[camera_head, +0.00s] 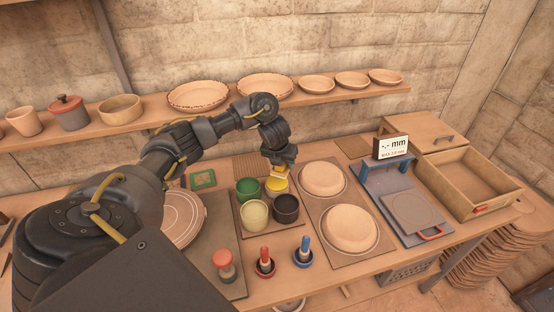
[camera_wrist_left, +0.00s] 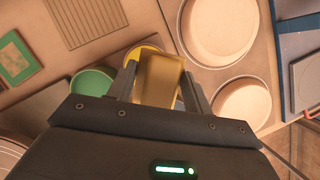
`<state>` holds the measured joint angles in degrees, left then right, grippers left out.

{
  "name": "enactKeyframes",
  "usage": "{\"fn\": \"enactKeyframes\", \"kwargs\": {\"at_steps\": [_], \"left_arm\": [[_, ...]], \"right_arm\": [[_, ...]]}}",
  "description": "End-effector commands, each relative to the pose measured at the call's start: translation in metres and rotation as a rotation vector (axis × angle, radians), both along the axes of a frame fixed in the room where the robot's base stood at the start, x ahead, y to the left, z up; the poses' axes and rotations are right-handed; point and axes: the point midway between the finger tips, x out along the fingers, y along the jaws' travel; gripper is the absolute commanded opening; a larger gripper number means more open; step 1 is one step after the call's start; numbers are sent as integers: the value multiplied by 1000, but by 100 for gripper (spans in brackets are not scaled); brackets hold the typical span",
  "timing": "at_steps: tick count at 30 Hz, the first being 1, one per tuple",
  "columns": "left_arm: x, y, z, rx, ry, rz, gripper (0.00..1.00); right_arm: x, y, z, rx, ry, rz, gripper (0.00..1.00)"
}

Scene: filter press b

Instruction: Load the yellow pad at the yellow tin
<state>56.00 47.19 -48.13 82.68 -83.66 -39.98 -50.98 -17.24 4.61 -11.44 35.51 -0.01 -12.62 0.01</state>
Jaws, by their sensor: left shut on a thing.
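My left gripper (camera_head: 281,168) is shut on the yellow pad (camera_wrist_left: 158,80), a yellow block between its two fingers in the left wrist view. In the head view the gripper is over the yellow tin (camera_head: 277,187), at the back right of a group of tins. The yellow tin's rim also shows behind the fingers in the left wrist view (camera_wrist_left: 146,48). The gripper and pad partly hide the tin's opening, so I cannot tell whether the pad touches it. My right gripper is not in view.
Green (camera_head: 249,188), cream (camera_head: 254,214) and dark (camera_head: 286,208) tins stand close by. Two round clay discs (camera_head: 350,228) lie to the right, near a gauge (camera_head: 393,147) and a wooden tray (camera_head: 468,205). Red and blue handled tools (camera_head: 303,250) stand in front.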

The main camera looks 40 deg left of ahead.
Motion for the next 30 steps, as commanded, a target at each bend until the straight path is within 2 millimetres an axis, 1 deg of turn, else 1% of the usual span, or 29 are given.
{"fn": "enactKeyframes", "kwargs": {"at_steps": [3,7,17,23,30], "left_arm": [[-3,11,-2,-4,1,-37,32],[-4,17,-2,-3,-1,-63,32],[-4,19,-6,-2,-2,-73,32],[-4,19,-20,-2,-1,-72,32],[-4,19,-45,-3,-1,-73,32]], "right_arm": [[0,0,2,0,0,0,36],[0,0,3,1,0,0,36],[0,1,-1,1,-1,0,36],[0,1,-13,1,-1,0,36],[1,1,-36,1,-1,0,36]]}}
